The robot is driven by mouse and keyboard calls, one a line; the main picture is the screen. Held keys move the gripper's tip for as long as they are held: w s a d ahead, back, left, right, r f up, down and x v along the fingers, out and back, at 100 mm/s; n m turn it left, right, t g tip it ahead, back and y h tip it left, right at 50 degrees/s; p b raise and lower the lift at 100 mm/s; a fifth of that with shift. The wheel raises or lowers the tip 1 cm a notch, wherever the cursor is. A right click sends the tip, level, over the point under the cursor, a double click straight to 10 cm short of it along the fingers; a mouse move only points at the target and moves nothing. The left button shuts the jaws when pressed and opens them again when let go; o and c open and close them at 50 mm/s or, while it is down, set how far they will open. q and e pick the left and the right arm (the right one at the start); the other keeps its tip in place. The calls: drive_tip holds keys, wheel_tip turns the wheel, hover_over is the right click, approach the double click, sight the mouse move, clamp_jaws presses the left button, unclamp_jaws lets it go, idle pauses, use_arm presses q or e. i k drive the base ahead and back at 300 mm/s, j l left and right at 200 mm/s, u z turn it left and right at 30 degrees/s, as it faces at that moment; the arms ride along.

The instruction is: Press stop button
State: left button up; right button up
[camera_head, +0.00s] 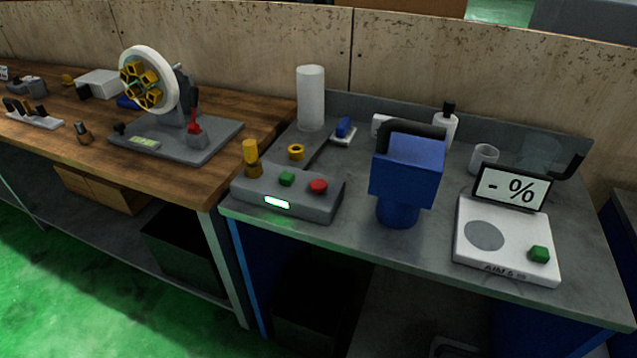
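A grey control box (285,196) sits near the front left corner of the grey table. On its top are a red button (318,186) at the right and a green button (287,178) in the middle. A small display on its front glows white-green. No lettering on the buttons is readable, so I cannot tell by label which one is stop. Neither of my grippers shows in the head view.
Right of the box stands a blue device (407,180) with a dark handle. A white scale (507,240) has a "- %" display (512,187) and a green button. A yellow-topped post (251,158) rises at the box's left. A wooden bench (200,180) adjoins on the left.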

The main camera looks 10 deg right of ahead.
sight(318, 186)
drive_tip(key=j+z, duration=0.15)
drive_tip(key=z, duration=0.2)
drive_tip(key=i+j+z, duration=0.1)
drive_tip(key=z, duration=0.25)
drive_tip(key=j+z, duration=0.5)
drive_tip(key=j, duration=0.4)
drive_tip(key=j+z, duration=0.15)
drive_tip(key=j, duration=0.4)
drive_tip(key=k+j+z, duration=0.1)
drive_tip(key=j, duration=0.45)
drive_tip(key=k+j+z, duration=0.15)
drive_tip(key=j, duration=0.95)
